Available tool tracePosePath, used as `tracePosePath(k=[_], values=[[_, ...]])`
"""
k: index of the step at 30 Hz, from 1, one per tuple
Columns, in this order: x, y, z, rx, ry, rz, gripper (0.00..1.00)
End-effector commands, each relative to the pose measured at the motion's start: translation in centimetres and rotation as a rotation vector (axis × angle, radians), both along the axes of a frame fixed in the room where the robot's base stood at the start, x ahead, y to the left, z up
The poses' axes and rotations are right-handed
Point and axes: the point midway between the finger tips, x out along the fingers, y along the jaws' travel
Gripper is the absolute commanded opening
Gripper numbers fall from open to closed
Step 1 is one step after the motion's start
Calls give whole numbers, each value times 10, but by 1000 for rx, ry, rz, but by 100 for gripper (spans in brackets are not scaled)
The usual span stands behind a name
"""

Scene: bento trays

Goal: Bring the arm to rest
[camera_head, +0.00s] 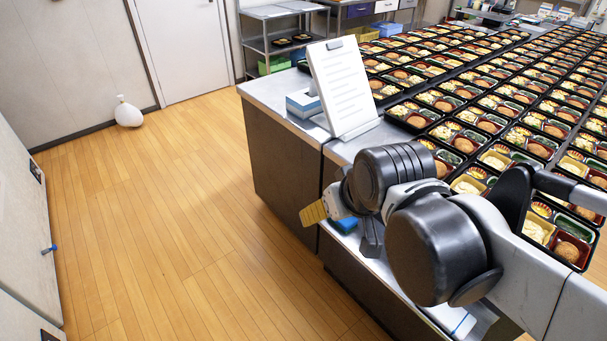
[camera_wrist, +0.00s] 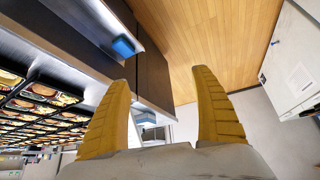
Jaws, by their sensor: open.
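My gripper (camera_wrist: 165,95) shows in the wrist view with its two yellow fingers spread apart and nothing between them. In the head view, one yellow finger of my gripper (camera_head: 313,213) shows beside the counter's front edge, over the floor side. My arm reaches in from the right over the near part of the counter and hides some of it. The steel counter (camera_head: 268,93) has dark panels below its top.
Rows of filled bento trays (camera_head: 417,118) cover the counter. A white clipboard stand (camera_head: 340,85) and a blue-white box (camera_head: 303,103) stand near its left edge. A blue item (camera_wrist: 123,46) lies at the counter edge. A white bag (camera_head: 128,114) sits on the open wooden floor (camera_head: 150,220).

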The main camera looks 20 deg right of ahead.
Motion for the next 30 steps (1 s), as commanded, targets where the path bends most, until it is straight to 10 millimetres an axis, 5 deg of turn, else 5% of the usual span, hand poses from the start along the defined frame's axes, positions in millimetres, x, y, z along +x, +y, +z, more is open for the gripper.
tracePosePath(k=[7,30], values=[[-30,11,-2,18,-35,-25,75],[-30,11,-2,19,-36,-27,75]])
